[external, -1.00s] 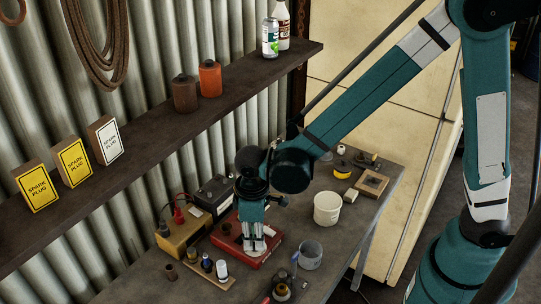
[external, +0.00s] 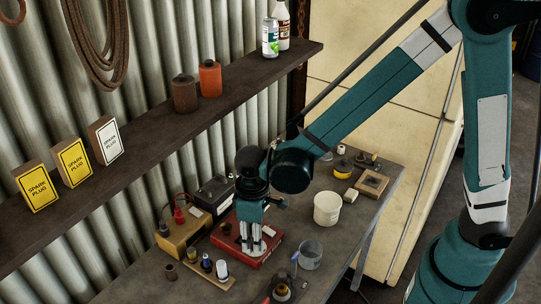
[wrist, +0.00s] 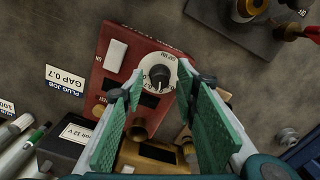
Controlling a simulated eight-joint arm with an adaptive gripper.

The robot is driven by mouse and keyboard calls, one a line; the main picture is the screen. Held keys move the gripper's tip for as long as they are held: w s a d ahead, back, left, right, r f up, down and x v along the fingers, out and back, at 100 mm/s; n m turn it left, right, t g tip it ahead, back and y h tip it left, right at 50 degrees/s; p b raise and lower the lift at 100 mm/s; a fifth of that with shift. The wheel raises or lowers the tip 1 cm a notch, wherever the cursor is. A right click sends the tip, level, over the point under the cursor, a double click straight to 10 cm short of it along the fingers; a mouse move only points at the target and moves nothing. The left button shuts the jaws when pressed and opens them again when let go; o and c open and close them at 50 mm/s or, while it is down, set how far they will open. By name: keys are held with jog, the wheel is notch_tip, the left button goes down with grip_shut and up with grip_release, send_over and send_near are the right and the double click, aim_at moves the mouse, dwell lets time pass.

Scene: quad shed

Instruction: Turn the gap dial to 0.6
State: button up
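The gap dial (wrist: 160,74) is a round white face with a dark knob on a red box (wrist: 112,80). I cannot tell whether the fingertips touch the knob. In the external view, my gripper (external: 254,246) points down over the red box (external: 246,264) and hides the dial.
A card (wrist: 65,77) reading "GAP 0.7" lies beside the red box. A black 12 V battery (wrist: 68,143), a yellow-brown box (external: 180,240), a white tub (external: 327,208) and a clear cup (external: 311,255) stand nearby. A shelf (external: 165,128) runs along the wall above.

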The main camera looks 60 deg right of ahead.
jog(key=shift+r, duration=0.15)
notch_tip(320, 180, up, 12)
dwell(1.0)
dwell(0.5)
jog(key=s+d+r+m+t+b, duration=0.1)
jog(key=s+d+r+t, duration=0.15)
jog(key=d, duration=0.45)
jog(key=s+d+r+m+t+b, duration=0.1)
jog(key=s+d+r, duration=0.2)
jog(key=d, duration=0.3)
jog(key=s+d+m+t+b, duration=0.2)
jog(key=s+d+t, duration=0.1)
jog(key=s+d, duration=0.8)
jog(key=shift+d+m+t, duration=0.3)
jog(key=shift+d+t, duration=0.05)
jog(key=shift+d, duration=0.9)
jog(key=shift+f, duration=0.1)
dwell(1.9)
